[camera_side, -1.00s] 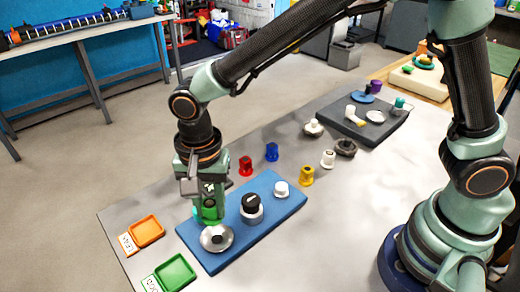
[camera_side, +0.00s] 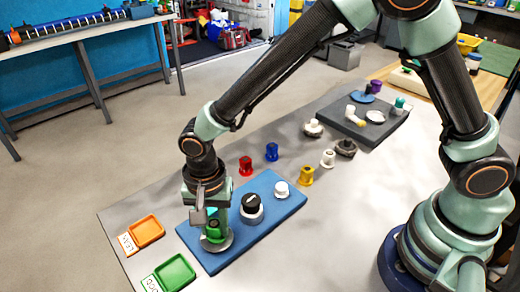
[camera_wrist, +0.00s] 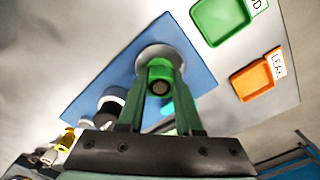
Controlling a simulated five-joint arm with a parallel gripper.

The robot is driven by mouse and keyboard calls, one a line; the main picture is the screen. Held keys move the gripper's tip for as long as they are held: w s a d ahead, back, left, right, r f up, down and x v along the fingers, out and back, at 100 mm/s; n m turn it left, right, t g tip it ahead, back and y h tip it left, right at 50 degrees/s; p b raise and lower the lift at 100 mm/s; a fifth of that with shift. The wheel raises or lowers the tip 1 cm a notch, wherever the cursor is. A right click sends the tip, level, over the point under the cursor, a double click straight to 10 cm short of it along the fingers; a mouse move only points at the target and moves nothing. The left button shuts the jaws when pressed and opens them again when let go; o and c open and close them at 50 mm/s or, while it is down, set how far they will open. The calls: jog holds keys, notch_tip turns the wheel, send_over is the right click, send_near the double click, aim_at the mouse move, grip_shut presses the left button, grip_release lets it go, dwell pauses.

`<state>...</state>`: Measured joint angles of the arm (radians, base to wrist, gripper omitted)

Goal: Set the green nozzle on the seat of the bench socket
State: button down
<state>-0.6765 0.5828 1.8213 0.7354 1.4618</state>
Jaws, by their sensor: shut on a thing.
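The green nozzle (camera_side: 214,229) is between the fingers of my gripper (camera_side: 213,234), which is shut on it. It looks upright, directly over a silver round piece (camera_side: 224,246) that looks like the bench socket, on the near end of the blue mat (camera_side: 245,237). In the wrist view, the nozzle (camera_wrist: 160,72) shows between both fingers, with the silver rim (camera_wrist: 152,51) around its far side. The fingers hide most of the seat, so I cannot tell whether the nozzle touches it.
Green (camera_side: 175,273) and orange (camera_side: 147,231) trays lie left. Red (camera_side: 245,166), blue (camera_side: 271,152) and yellow (camera_side: 306,176) pieces stand behind.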

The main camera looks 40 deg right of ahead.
aim_at(214, 223)
jog(key=shift+f, duration=0.6)
dwell(0.3)
jog(key=c, duration=0.5)
grip_release()
jog(key=shift+r, duration=0.1)
notch_tip(214, 223, up, 11)
jog(key=shift+f, duration=0.1)
jog(key=d+r+n+t+y, duration=0.1)
jog(key=d+r+n, duration=0.1)
jog(key=d+r, duration=0.4)
jog(key=d+r+n+t, duration=0.2)
jog(key=d+r, duration=0.1)
jog(key=d, duration=0.6)
jog(key=s+d+r+n+t, duration=0.1)
jog(key=s+d+n, duration=0.1)
jog(key=d, duration=0.3)
jog(key=s+d+n+t+h, duration=0.1)
jog(key=s+d+n, duration=0.1)
jog(key=d, duration=0.4)
jog(key=shift+s+d+r+n+t, duration=0.25)
jog(key=shift+d+r+n+t, duration=0.1)
jog(key=shift+n, duration=0.15)
